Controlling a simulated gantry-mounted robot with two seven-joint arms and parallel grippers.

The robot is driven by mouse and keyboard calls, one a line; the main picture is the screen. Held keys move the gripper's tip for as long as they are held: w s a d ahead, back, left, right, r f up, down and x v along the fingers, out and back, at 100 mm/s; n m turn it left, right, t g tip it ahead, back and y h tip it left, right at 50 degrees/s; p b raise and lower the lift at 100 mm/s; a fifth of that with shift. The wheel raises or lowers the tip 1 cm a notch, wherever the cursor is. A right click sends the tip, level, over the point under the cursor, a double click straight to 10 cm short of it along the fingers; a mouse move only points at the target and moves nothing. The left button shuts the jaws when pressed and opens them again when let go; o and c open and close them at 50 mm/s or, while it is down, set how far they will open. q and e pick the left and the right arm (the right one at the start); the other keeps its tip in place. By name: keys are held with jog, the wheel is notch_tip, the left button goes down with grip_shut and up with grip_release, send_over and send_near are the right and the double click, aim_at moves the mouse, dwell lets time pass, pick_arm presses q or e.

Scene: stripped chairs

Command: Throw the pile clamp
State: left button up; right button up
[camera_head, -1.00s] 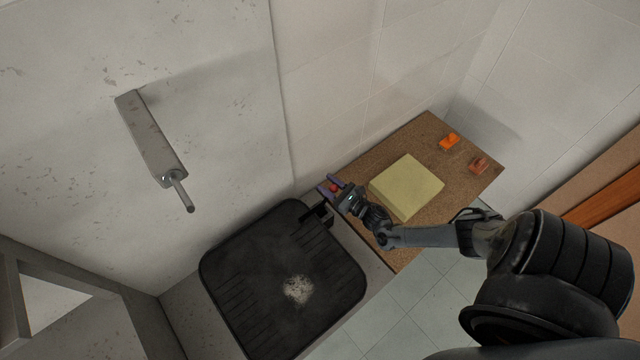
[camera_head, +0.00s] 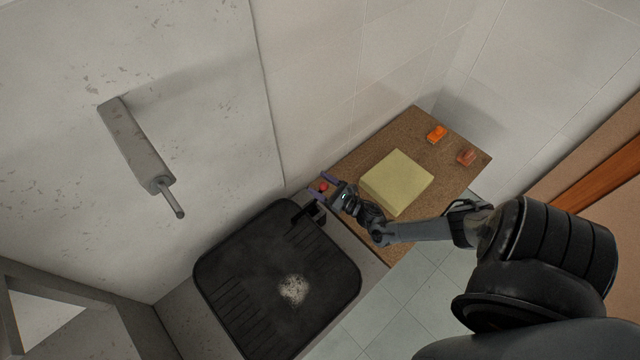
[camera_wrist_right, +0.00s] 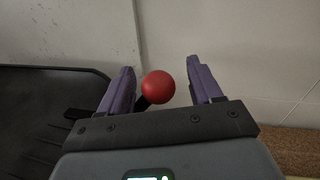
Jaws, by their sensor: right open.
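The pile clamp shows as a dark lever (camera_head: 304,213) with a round red knob (camera_head: 323,187), at the top right corner of the black ribbed plate (camera_head: 240,265). My right gripper (camera_head: 321,187) is open, with its purple fingers on either side of the knob. In the right wrist view the red knob (camera_wrist_right: 158,87) sits between the two spread fingers (camera_wrist_right: 160,68), with a visible gap to the right finger and a smaller one to the left. A short dark piece of the lever shows below the knob; the rest is hidden by my gripper. My left gripper is out of view.
A brown board (camera_head: 435,165) to the right carries a pale yellow block (camera_head: 397,182) and two small orange pieces (camera_head: 437,133) (camera_head: 466,156). A grey bar with a pin (camera_head: 137,146) sticks out from the wall at left. The wall is close behind the knob.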

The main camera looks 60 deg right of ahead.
jog(key=s, duration=1)
jog(key=shift+a, duration=0.45)
jog(key=shift+s, duration=0.15)
